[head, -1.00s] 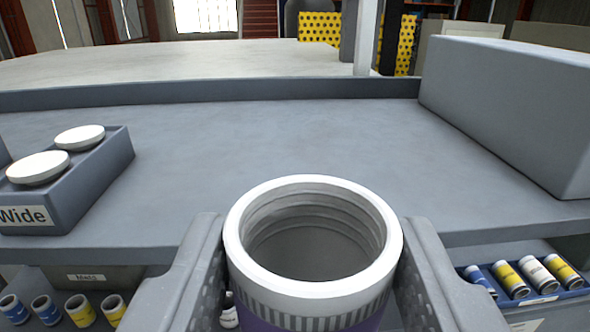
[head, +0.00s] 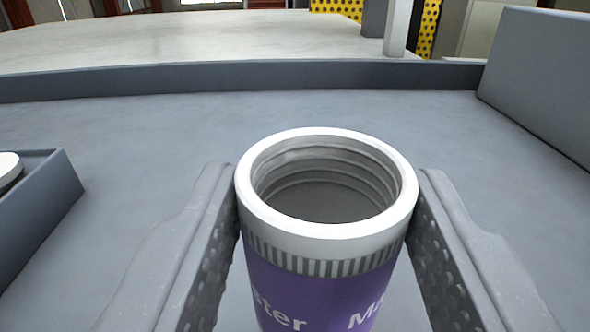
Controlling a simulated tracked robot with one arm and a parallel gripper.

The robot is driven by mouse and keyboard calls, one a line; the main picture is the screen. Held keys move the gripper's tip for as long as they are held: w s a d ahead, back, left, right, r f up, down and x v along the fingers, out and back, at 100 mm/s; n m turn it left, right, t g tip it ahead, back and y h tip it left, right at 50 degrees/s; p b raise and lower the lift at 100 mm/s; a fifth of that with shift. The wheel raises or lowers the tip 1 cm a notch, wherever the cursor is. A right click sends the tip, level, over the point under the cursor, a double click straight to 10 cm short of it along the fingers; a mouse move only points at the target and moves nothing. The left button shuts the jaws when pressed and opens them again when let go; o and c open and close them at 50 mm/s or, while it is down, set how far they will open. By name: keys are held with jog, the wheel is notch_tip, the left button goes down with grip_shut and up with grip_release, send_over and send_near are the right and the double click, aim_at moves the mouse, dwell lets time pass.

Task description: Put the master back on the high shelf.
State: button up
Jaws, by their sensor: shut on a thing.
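The master (head: 325,285) is a purple cylinder with white lettering, a ribbed grey band and a white threaded rim around an open, hollow top. My gripper (head: 327,230) is shut on it, one textured finger on each side. The master is upright, and its lower end is out of the frame. Behind and around it is the grey surface of the high shelf (head: 270,115), with a raised lip along its far edge. I cannot tell whether the master's base touches the shelf.
A grey tray (head: 45,205) with a white disc (head: 8,168) in it stands at the left. A large grey block (head: 545,75) stands at the back right. The shelf surface between them is clear. Beyond the lip is a pale floor (head: 190,38).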

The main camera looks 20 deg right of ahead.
aim_at(310, 328)
jog(key=x, duration=0.2)
jog(key=shift+w+p, duration=0.35)
jog(key=shift+w, duration=0.05)
jog(key=shift+w+f, duration=0.1)
jog(key=shift+f, duration=0.1)
notch_tip(310, 328, down, 3)
jog(key=b, duration=0.3)
jog(key=shift+f, duration=0.25)
jog(key=o, duration=1.3)
jog(key=shift+o, duration=0.2)
